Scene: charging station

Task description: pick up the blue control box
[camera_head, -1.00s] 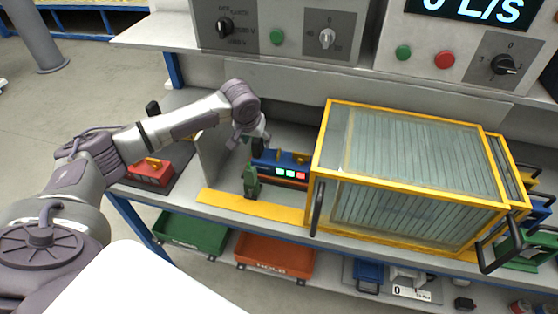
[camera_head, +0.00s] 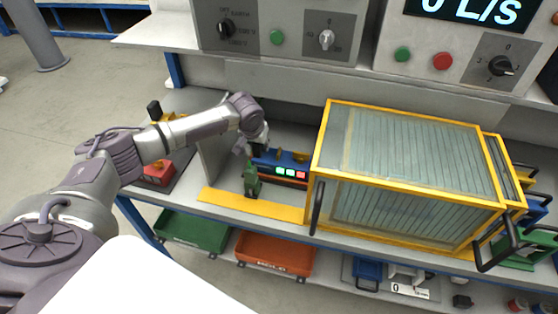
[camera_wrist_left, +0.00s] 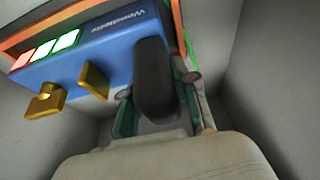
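The blue control box (camera_head: 290,158), with lit buttons and yellow knobs, sits on the bench in the left bay, beside the yellow-framed case. In the left wrist view the box (camera_wrist_left: 105,50) fills the upper left. My left gripper (camera_head: 257,147) is at the box's left end. In the wrist view a rounded black piece (camera_wrist_left: 155,80) lies against the box's end, between teal parts on both sides. A green upright part (camera_head: 251,180) stands in front of the box's left end. My right gripper is out of view.
The yellow-framed glass case (camera_head: 410,180) stands close to the right of the box. A grey partition (camera_head: 212,165) stands to its left, with a red box (camera_head: 158,174) beyond. A yellow strip (camera_head: 250,206) lines the front edge. Control panels (camera_head: 280,30) overhang behind.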

